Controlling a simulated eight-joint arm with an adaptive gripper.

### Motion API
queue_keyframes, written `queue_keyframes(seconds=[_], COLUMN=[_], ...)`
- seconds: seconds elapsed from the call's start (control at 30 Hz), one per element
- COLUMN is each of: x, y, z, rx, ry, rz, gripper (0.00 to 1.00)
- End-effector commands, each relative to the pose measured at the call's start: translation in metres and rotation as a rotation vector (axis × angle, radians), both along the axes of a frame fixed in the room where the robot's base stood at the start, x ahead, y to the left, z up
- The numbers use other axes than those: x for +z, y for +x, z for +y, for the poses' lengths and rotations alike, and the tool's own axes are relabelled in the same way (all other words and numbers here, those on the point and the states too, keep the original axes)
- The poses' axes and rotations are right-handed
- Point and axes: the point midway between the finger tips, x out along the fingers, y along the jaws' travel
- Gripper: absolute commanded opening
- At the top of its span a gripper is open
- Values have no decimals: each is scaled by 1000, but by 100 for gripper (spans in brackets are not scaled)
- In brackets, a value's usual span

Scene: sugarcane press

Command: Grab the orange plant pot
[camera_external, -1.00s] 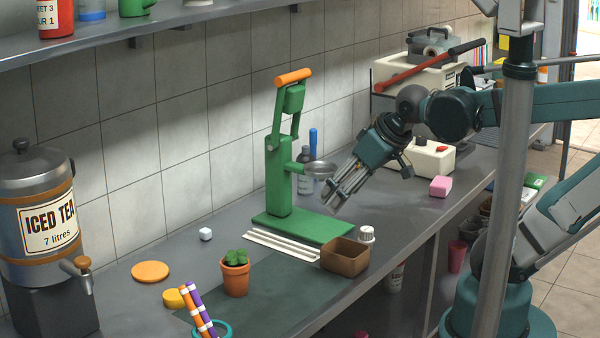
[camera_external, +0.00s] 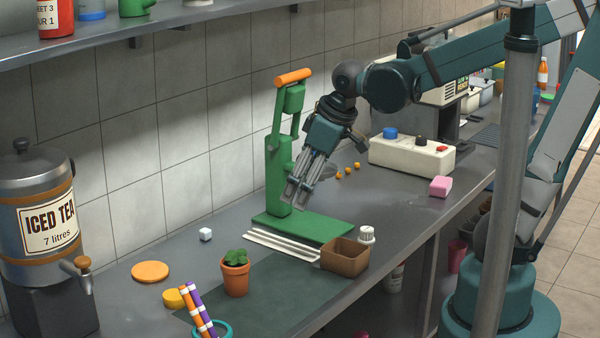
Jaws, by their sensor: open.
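The orange plant pot (camera_external: 235,280) stands upright on the counter, with a small green plant (camera_external: 235,257) in it. It is left of the brown box and just behind the orange and purple striped sticks. My gripper (camera_external: 296,206) is open and empty. It points down and slightly left, in front of the green press and above its base, up and to the right of the pot. Nothing hides the pot.
The green press (camera_external: 278,175) stands behind the pot, with white strips (camera_external: 283,246) before its base. Striped sticks (camera_external: 199,308) stand in front, and an orange disc (camera_external: 150,271) lies left.

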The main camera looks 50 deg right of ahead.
Motion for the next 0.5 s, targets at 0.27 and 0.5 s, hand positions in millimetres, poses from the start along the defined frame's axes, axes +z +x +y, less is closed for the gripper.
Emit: queue_keyframes(seconds=[0.27, 0.5], x=[-4, -13], y=[26, 46], z=[20, 37], rx=[91, 169], ry=[-30, -56], rz=[62, 115], gripper=[62, 62])
